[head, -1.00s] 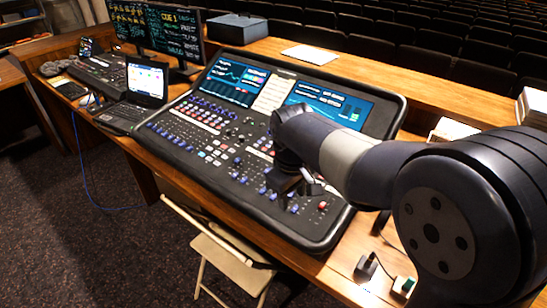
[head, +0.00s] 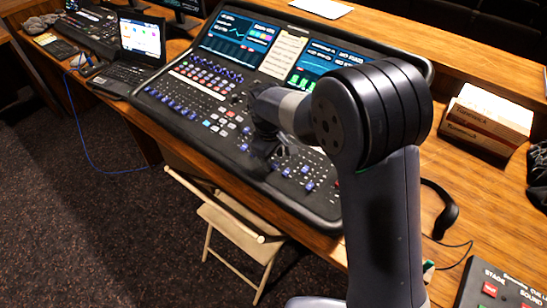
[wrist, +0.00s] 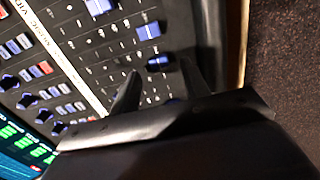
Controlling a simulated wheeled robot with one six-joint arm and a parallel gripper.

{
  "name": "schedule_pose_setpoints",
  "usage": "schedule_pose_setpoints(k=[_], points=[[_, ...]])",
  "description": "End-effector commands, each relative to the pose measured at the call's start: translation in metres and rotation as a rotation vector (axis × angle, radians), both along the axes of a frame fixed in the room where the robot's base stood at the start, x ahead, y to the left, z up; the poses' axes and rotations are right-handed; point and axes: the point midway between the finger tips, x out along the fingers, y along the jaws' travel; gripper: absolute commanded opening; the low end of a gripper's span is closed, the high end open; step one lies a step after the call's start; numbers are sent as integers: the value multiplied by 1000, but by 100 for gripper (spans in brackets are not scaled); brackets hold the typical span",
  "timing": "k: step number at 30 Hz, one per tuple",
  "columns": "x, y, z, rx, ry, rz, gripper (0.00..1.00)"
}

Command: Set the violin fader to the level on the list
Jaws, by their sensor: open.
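The mixing console (head: 190,133) lies on the wooden desk, with rows of knobs, buttons and blue fader caps. A pale list sheet (head: 285,52) sits between its two screens; its writing is too small to read. My gripper (head: 266,165) is low over the console's front part. In the wrist view my gripper (wrist: 160,76) is open, and a blue fader cap (wrist: 158,63) shows between and just beyond its fingertips. I cannot tell whether they touch it. Another blue fader cap (wrist: 148,31) is above it in that picture. I cannot tell which is the violin fader.
A laptop (head: 140,50) stands left of the console. A folding chair (head: 235,225) is at the desk's front. Bare desk lies between the console and boxes.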

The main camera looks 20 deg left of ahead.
Motion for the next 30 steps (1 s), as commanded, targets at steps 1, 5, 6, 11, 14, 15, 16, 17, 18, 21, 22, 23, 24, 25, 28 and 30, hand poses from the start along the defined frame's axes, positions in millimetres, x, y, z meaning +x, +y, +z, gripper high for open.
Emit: schedule_pose_setpoints(k=[1,5,6,11,14,15,16,17,18,21,22,23,24,25,28,30], points=[[0,-1,-5,-1,2,0,44],[1,-1,-14,-1,0,0,44],[1,-1,-15,0,0,0,44],[1,-1,-16,0,0,0,44],[1,-1,-16,0,0,0,44],[1,-1,-16,0,0,0,40],[1,-1,-16,0,0,0,38],[1,-1,-16,0,0,0,35],[1,-1,-16,0,0,0,32],[1,-1,-16,0,-1,0,24],[1,-1,-16,0,-1,0,22],[1,-1,-16,0,-1,0,19],[1,-1,-16,0,0,0,16],[1,-1,-16,0,0,0,13],[1,-1,-16,0,0,0,5],[1,-1,-16,1,0,0,0]])
